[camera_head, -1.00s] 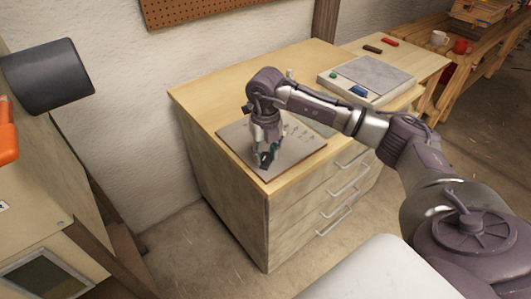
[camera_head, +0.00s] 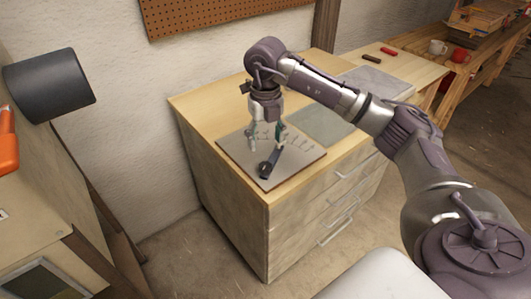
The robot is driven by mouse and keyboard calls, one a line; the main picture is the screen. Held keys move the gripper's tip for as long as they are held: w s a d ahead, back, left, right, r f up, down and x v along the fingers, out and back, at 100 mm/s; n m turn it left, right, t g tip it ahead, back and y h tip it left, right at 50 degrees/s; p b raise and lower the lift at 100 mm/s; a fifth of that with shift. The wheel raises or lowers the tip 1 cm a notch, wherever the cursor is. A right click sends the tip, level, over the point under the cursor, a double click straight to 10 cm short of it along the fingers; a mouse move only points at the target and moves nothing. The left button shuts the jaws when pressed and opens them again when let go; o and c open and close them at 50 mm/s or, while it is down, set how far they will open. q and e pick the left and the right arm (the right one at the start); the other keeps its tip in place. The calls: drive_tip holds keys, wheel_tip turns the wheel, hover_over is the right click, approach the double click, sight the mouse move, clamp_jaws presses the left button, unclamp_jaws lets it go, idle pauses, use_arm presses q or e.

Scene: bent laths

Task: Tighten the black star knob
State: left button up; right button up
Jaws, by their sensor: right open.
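My right gripper (camera_head: 266,143) hangs pointing down over a grey board on the cabinet, its fingers apart and empty. Below and between the fingertips, a small dark piece (camera_head: 264,169) lies at the board's front part; it looks like the black star knob, but its lobes are too small to make out. A dark bar (camera_head: 273,160) runs from it up and to the right. The fingertips appear a little above the knob, and I see no contact. The grey board (camera_head: 300,160) carries faint marks or small pins at its right. My left gripper is out of view.
The wooden cabinet (camera_head: 220,185) has drawers with handles at its front right. A grey mat (camera_head: 322,125) and a grey slab (camera_head: 378,82) lie farther back, partly behind my right arm. A perforated panel (camera_head: 215,12) hangs on the wall.

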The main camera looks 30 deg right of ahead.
drive_tip(key=shift+r, duration=1.6)
